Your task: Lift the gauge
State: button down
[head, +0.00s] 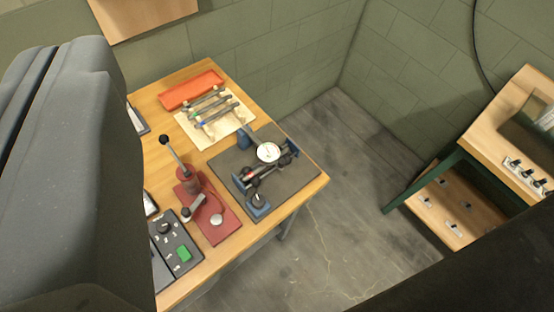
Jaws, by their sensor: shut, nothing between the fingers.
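The gauge (268,152) has a round white dial face. It is at the right end of the wooden workbench, over a dark grey mat (228,163). It sits at a fixture with blue end pieces (258,206) and a dark bar between them. I cannot tell whether the gauge touches the fixture. The fingers of my gripper do not show. A large dark grey part of mine fills the left side and hides the bench's left part.
On the workbench (292,200) are a red-based lever device (218,222), a dark control box with a green button (183,254), tools on a cream sheet (215,110) and an orange tray (191,90). A green-legged table (480,133) stands right. Concrete floor (340,190) lies open between.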

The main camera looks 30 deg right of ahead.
jog(key=shift+d, duration=0.3)
jog(key=w+d+f+m+g+y+b, duration=0.1)
jog(key=w+d+f+m+b, duration=0.25)
jog(key=f, duration=0.55)
jog(key=w+d+f+m+g+y+b, duration=0.1)
jog(key=w+d+f+m+b, duration=0.25)
jog(key=f, duration=0.55)
jog(key=w+d+f+m+g+y+b, duration=0.1)
jog(key=w+d+f+m+b, duration=0.15)
jog(key=d+f+m, duration=0.5)
jog(key=d+f+m+b, duration=0.2)
jog(key=f+m, duration=0.4)
jog(key=f, duration=0.5)
jog(key=w+d+f+m+y+b, duration=0.1)
jog(key=d+f+m+b, duration=0.2)
jog(key=f, duration=0.8)
jog(key=w+d+f+m+t+b, duration=0.1)
jog(key=d+f+m+b, duration=0.2)
jog(key=f+m, duration=0.5)
notch_tip(320, 180, down, 3)
jog(key=shift+d+r+m+y, duration=0.1)
jog(key=shift+d+m+y, duration=0.25)
jog(key=shift+d, duration=0.55)
jog(key=shift+w, duration=0.15)
